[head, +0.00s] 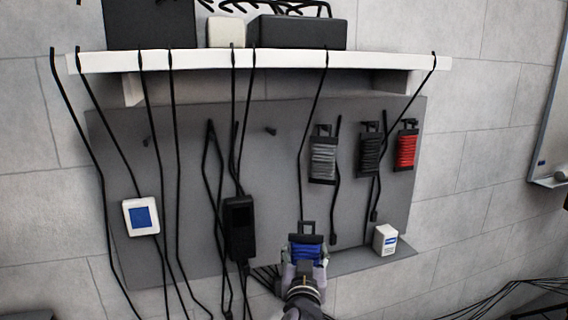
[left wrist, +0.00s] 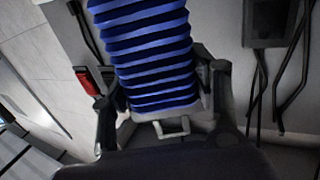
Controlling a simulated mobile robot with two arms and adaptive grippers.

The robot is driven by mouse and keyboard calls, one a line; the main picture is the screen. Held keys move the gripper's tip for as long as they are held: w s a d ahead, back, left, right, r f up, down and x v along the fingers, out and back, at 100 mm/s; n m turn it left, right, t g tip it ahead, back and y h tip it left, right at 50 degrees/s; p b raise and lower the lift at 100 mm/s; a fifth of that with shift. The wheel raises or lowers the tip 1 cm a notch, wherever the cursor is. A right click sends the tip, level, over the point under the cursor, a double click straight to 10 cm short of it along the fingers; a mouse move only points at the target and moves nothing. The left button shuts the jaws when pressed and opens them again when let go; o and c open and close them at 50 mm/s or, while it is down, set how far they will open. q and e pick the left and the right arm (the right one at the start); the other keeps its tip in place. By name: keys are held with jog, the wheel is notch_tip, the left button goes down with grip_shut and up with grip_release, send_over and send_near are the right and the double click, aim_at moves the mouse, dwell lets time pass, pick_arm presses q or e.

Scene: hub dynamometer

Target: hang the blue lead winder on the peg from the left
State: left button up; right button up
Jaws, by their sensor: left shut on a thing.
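My left gripper (head: 304,264) is shut on the blue lead winder (head: 306,246) and holds it upright in front of the board's lower part, its dark frame loop on top. In the left wrist view the blue windings (left wrist: 150,55) fill the middle, with a finger of the left gripper (left wrist: 162,100) on each side. Two bare pegs show on the grey board (head: 185,180): a left peg (head: 146,141) and another peg (head: 270,130) farther right. Both are above and left of the held winder. My right gripper is in neither view.
Grey (head: 323,160), black (head: 369,154) and red (head: 407,150) winders hang at right. Black cables (head: 172,150) hang from the white shelf (head: 270,60) across the board. A black device (head: 239,225), a white-and-blue device (head: 141,217) and a small white box (head: 385,239) are nearby.

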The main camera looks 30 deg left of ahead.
pick_arm(q)
jog(key=w+a+r+n+g+y, duration=0.1)
jog(key=w+a+r+y, duration=0.15)
jog(key=r, duration=0.25)
jog(key=w+a+r+n+g+y, duration=0.1)
jog(key=w+a+r+n, duration=0.15)
jog(key=r, duration=0.35)
jog(key=n+g+y, duration=0.1)
jog(key=g+y, duration=0.2)
send_near(268, 151)
jog(key=shift+h, duration=0.25)
jog(key=shift+w+a+r, duration=0.25)
jog(key=shift+w+a, duration=0.2)
jog(key=shift+a, duration=0.2)
jog(key=shift+w+a+r, duration=0.25)
jog(key=shift+w+a, duration=0.2)
jog(key=shift+a, duration=0.2)
jog(key=shift+w+a+r, duration=0.2)
jog(key=shift+w+a, duration=0.25)
jog(key=shift+a, duration=0.25)
jog(key=shift+w+a+f+b, duration=0.5)
jog(key=shift+f, duration=0.05)
jog(key=o, duration=1.4)
